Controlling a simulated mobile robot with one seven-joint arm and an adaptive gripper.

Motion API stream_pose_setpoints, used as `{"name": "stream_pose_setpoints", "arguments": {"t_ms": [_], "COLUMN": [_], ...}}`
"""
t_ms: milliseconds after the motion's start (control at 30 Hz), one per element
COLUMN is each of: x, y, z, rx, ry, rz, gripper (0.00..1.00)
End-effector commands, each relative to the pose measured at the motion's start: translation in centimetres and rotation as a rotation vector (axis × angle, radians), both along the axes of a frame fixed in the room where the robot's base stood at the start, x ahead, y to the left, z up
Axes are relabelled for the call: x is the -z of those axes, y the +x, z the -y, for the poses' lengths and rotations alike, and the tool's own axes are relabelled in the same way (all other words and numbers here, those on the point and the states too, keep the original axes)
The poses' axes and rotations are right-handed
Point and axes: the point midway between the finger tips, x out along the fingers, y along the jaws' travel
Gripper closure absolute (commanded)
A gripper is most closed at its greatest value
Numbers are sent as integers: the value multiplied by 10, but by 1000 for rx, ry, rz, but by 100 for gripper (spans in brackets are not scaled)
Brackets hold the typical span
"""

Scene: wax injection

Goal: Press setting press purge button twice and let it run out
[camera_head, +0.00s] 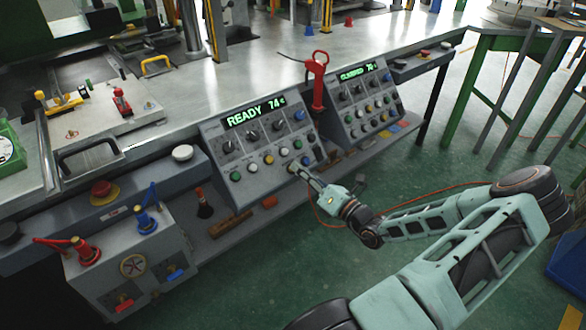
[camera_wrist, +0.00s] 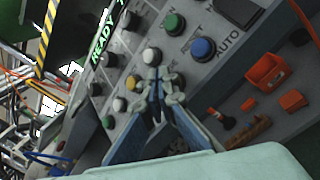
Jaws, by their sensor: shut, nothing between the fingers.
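The left control panel (camera_head: 262,146) is a grey sloped box with a green display (camera_head: 254,112) reading "READY 74". It carries knobs and several coloured buttons. My gripper (camera_head: 293,169) is shut and empty at the panel's lower right corner. In the wrist view my gripper (camera_wrist: 153,58) points at the button field, near a blue button (camera_wrist: 203,47), a green button (camera_wrist: 174,24) and a yellow button (camera_wrist: 134,81). The fingers hide part of the panel and a label ending in "E". I cannot tell which button is the purge button, or whether the fingertips touch one.
A second panel (camera_head: 361,101) with a lit display stands to the right. A red-handled tool (camera_head: 319,82) stands between the panels. On the shelf below lie a brush (camera_head: 203,205) and orange bins (camera_wrist: 266,72). A valve box (camera_head: 133,268) is at lower left. Green floor lies open in front.

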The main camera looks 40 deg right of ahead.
Motion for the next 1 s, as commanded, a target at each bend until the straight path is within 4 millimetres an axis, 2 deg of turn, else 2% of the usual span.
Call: {"name": "stream_pose_setpoints", "arguments": {"t_ms": [667, 1000], "x": [4, -7], "y": [4, -5], "z": [0, 0], "rx": [1, 0], "ry": [0, 0], "rz": [-1, -1], "gripper": [100, 100]}}
